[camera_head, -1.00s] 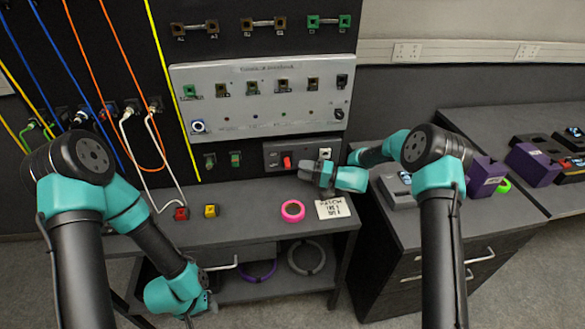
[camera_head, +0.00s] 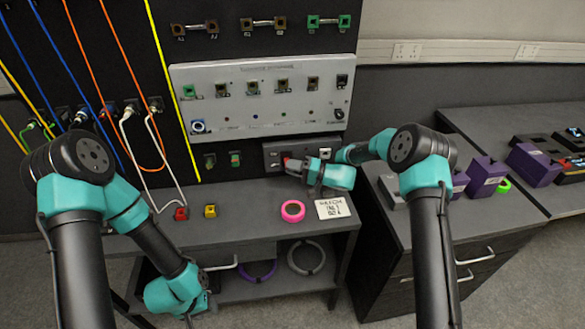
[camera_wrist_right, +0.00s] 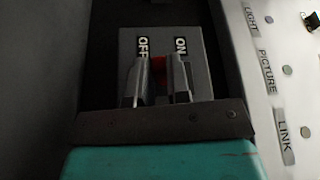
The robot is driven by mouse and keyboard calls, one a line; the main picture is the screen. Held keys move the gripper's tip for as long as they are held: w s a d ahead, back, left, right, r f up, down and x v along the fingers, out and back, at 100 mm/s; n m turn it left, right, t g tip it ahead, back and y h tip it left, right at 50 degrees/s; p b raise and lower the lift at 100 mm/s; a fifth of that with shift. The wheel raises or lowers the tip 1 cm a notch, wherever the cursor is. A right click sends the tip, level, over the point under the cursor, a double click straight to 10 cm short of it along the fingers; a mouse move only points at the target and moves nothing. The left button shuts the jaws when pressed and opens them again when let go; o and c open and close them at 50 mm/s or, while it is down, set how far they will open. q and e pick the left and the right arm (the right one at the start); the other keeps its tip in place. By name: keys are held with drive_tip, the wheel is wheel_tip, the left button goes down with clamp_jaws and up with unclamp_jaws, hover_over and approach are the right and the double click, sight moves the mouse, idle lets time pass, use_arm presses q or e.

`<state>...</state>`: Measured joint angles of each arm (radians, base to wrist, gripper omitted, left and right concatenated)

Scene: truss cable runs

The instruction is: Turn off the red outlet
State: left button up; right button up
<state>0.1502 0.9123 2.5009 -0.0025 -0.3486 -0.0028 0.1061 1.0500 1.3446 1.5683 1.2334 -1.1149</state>
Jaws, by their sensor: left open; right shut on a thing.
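The red outlet switch (camera_head: 285,157) is on a dark grey box (camera_head: 270,147) low on the back panel, largely hidden by my right gripper (camera_head: 292,165). In the right wrist view, the fingers of this gripper (camera_wrist_right: 160,80) are shut on the red switch handle (camera_wrist_right: 158,64). The handle shows as a small red patch between them. My left gripper (camera_head: 203,303) is open, low at the left, away from the box.
A grey panel (camera_head: 262,78) with sockets and a knob is above the box. White cables hang at the left.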

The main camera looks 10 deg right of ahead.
clamp_jaws()
drive_tip(key=shift+f, duration=0.1)
drive_tip(key=shift+w+f+n, duration=0.1)
drive_tip(key=shift+f+n, duration=0.05)
drive_tip(key=shift+n, duration=0.55)
drive_tip(key=shift+y, duration=0.3)
drive_tip(key=o, duration=0.6)
unclamp_jaws()
drive_tip(key=shift+o, duration=0.2)
drive_tip(key=v, duration=1.2)
